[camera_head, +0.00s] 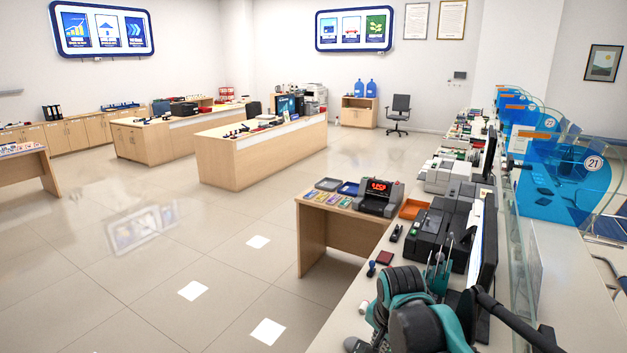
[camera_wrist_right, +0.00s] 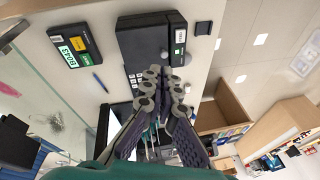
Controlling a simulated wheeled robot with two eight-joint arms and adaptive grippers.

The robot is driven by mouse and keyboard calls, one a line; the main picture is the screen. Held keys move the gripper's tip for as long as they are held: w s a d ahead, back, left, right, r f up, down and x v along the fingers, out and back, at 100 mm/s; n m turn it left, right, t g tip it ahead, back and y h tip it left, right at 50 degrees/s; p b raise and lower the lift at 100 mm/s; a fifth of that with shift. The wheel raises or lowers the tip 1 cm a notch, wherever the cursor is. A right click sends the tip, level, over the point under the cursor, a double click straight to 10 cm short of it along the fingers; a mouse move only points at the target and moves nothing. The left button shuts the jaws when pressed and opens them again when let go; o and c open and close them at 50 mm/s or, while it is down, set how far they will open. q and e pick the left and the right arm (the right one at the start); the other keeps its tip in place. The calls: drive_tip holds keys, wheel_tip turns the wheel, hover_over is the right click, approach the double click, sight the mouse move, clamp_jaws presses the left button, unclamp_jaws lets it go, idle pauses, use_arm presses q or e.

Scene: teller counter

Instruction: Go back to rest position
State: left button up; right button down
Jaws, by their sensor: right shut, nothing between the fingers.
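My right arm, teal and dark grey, comes in at the bottom right of the head view, over the near end of the teller counter (camera_head: 345,318). In the right wrist view my right gripper (camera_wrist_right: 165,80) has its grey fingertips together, with nothing held between them. Its purple-grey finger pads run back toward the teal wrist. The fingers lie in front of a dark desktop machine (camera_wrist_right: 150,43); whether they touch it cannot be told. My left gripper is not in view.
A black machine (camera_head: 437,228), a monitor (camera_head: 489,240) and a glass partition (camera_head: 510,250) stand close to my arm. A dark red pad (camera_head: 384,257) and an orange tray (camera_head: 413,208) lie on the counter's left side. A blue pen (camera_wrist_right: 100,82) lies nearby. Open floor (camera_head: 150,270) is at left.

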drive_tip(key=s+d+f+n+t+b, duration=0.1)
drive_tip(key=s+f+n, duration=0.3)
drive_tip(key=s, duration=0.4)
drive_tip(key=s+d+f+n+t+b, duration=0.2)
drive_tip(key=s+f+n, duration=0.2)
drive_tip(key=s, duration=0.4)
drive_tip(key=shift+s+f+n+t, duration=0.15)
drive_tip(key=shift+f+n+t, duration=0.15)
drive_tip(key=shift+n, duration=0.4)
